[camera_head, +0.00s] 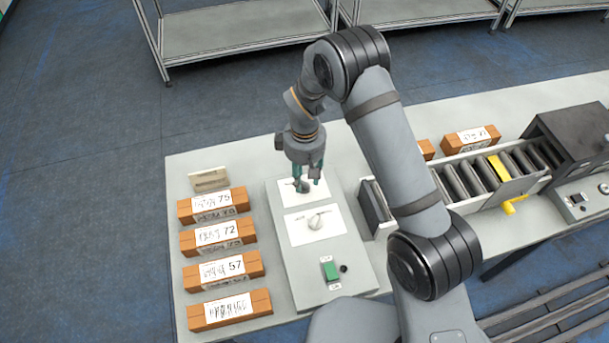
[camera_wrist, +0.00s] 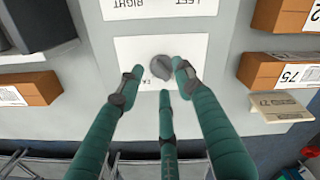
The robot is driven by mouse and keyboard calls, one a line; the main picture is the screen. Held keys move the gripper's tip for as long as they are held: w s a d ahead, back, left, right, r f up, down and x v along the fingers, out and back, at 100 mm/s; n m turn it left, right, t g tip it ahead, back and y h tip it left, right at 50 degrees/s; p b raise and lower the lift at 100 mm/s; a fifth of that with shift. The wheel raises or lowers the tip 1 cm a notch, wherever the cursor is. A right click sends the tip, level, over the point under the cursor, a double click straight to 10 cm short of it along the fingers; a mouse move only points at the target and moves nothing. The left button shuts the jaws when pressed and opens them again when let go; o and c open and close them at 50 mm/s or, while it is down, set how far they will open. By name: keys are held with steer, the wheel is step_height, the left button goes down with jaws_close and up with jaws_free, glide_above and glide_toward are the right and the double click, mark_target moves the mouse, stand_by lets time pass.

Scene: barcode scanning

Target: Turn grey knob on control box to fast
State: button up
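The light grey control box (camera_head: 315,268) stands on the table and carries two white plates. The grey knob (camera_wrist: 160,67) sits on the plate (camera_wrist: 195,44) nearer my gripper, seen from above in the wrist view. Partly hidden dark lettering is beside it. In the head view my gripper (camera_head: 306,184) points down at this plate (camera_head: 325,194) and mostly hides the knob. My three green fingers (camera_wrist: 155,83) are spread, with the knob between their tips. The right finger is close to the knob, and contact is unclear. The left finger stands apart from it.
A second plate (camera_head: 326,232) has a pale knob (camera_head: 314,222), and a green switch (camera_head: 330,270) sits in front. Several labelled brown boxes (camera_head: 214,239) stand left of the control box. A roller conveyor (camera_head: 470,178) and dark machine (camera_head: 575,135) are at right.

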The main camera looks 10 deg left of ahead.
steer(key=shift+f, duration=0.4)
steer(key=c, duration=0.8)
jaws_close()
